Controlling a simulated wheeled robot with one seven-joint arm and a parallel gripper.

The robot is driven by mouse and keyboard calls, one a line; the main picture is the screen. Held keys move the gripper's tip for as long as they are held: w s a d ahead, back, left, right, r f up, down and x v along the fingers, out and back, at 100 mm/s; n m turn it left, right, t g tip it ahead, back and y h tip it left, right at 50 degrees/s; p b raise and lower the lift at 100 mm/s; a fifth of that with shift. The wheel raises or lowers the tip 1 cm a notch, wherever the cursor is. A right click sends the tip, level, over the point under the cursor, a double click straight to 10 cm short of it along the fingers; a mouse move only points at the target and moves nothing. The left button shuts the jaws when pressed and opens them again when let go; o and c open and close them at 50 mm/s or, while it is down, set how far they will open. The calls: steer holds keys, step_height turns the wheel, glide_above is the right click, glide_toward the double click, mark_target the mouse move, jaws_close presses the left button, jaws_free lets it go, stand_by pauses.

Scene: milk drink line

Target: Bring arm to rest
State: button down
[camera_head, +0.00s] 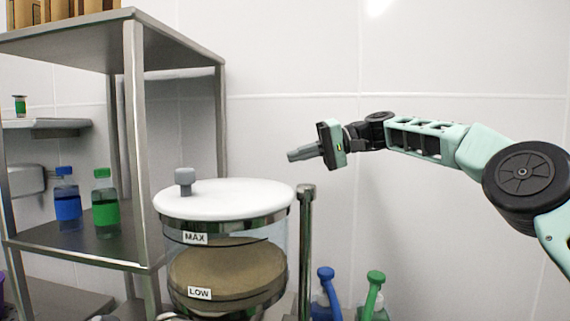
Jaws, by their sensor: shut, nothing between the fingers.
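My arm reaches in from the right edge, bent at its large black joint, with its pale green forearm roughly level. My gripper (291,156) is shut and empty. It points left and hangs in the air above and behind the right part of the white lid (225,199), apart from it as far as I can see. The wall is behind the arm.
A clear tank (277,238) with MAX and LOW labels stands beside a metal shelf (110,258). The shelf holds a blue bottle (67,204) and a green bottle (105,212). A metal post (305,240) rises right of the tank.

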steer(key=s+d+f+m+t+h, duration=0.1)
steer(key=s+d+f+h, duration=0.25)
steer(key=f, duration=0.35)
steer(key=s+d+f+m+t+h, duration=0.1)
steer(key=s+d+f+h, duration=0.2)
steer(key=f+h, duration=0.35)
steer(key=s+d+f+m+t+h, duration=0.1)
steer(key=s+d+f+h, duration=0.1)
steer(key=s+d+f, duration=0.45)
steer(key=s+d+f+m+h, duration=0.1)
steer(key=s+d+f, duration=0.3)
steer(key=s+d, duration=0.6)
steer(key=s+d+f+t+h, duration=0.1)
steer(key=s+d+f+h, duration=0.1)
steer(key=s+d+f, duration=0.5)
steer(key=s+a+f+n+g+b, duration=0.1)
steer(key=s+a+f+n+b, duration=0.1)
steer(key=s+a, duration=0.5)
steer(key=s+a+f+n+g+b, duration=0.1)
steer(key=s+a+f+n+b, duration=0.2)
steer(key=s+a+n+b, duration=0.2)
steer(key=s+a+b, duration=0.1)
steer(key=s+a, duration=0.2)
steer(key=a, duration=0.2)
steer(key=shift+s+a+g+y, duration=0.15)
steer(key=shift+s+g+y, duration=0.05)
steer(key=shift+g+y, duration=0.2)
steer(key=shift+f, duration=0.1)
